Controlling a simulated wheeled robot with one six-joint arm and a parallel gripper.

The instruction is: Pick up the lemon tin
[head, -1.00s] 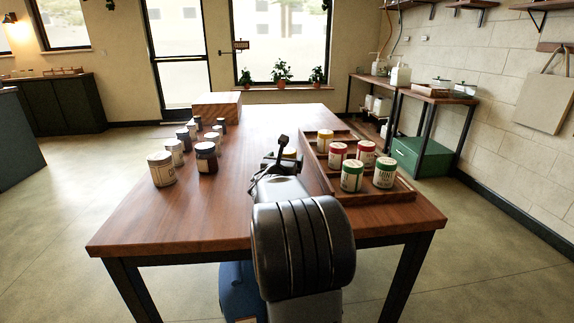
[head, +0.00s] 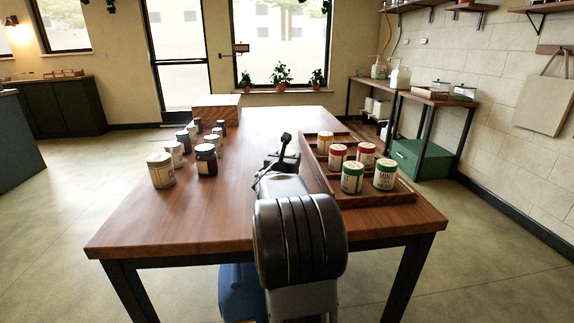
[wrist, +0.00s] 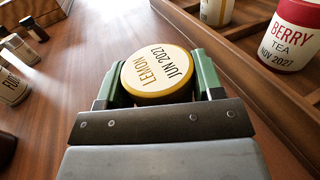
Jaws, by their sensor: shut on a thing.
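The lemon tin (wrist: 157,74) has a cream lid with a yellow rim, printed "LEMON JUN 2027", and shows in the wrist view. My gripper (wrist: 160,84) is shut on it, with a green finger on each side of the tin. In the head view my gripper (head: 280,160) is over the table just left of the tray, and my arm hides the held tin. The wrist view does not show clearly whether the tin's base touches the wood.
The wooden tray (head: 378,197) on the right holds several tins, including a red berry tea tin (wrist: 289,35) and a green mint tin (head: 385,175). Several jars (head: 161,170) stand on the left of the table (head: 190,215). A wooden box (head: 217,107) stands at the far end.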

